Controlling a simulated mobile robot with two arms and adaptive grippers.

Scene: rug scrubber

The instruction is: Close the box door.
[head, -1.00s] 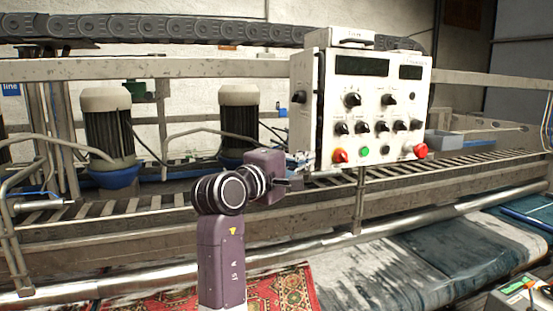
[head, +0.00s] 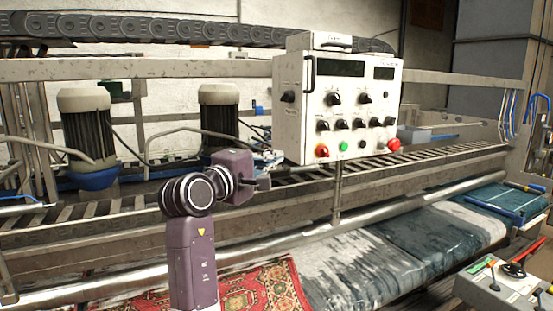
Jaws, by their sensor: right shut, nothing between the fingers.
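The white control box (head: 288,120) stands on a post in the upper middle of the head view. Its door is the front panel (head: 350,105), with a dark upright handle (head: 309,74) near its left edge, displays, knobs and coloured buttons. The panel looks about flush with the box; I cannot tell if a small gap is left. My right gripper (head: 266,167) is shut and empty at the box's lower left, beyond my purple wrist. Its fingertips are small and partly hidden, and contact with the box cannot be told. My left gripper is out of view.
A slatted conveyor (head: 430,160) and metal rails run behind and below the box. Two motors (head: 90,135) stand at the left. A red patterned rug (head: 265,285) lies below. A second control panel (head: 505,285) is at the lower right.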

